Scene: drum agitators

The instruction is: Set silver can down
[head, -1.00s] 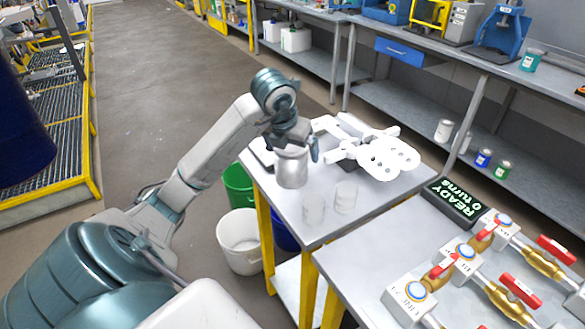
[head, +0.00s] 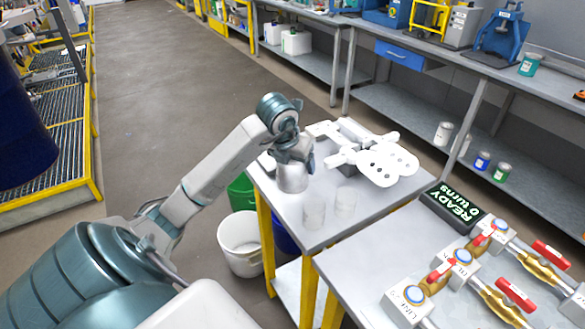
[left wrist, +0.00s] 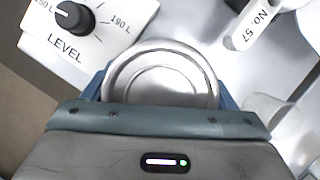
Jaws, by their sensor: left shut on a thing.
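The silver can (head: 293,178) is upright under my left gripper (head: 294,160), over the left part of the small grey table (head: 335,221). In the left wrist view the can's round metal top (left wrist: 160,77) shows between the gripper's blue fingers, which are shut on it. The can's base looks at or very near the table top; I cannot tell whether it touches. My right gripper is not in view.
Two clear cups (head: 314,214) (head: 346,199) stand just right of the can. A LEVEL dial box (left wrist: 85,25) sits close to the can. Buckets (head: 240,243) stand on the floor left of the table.

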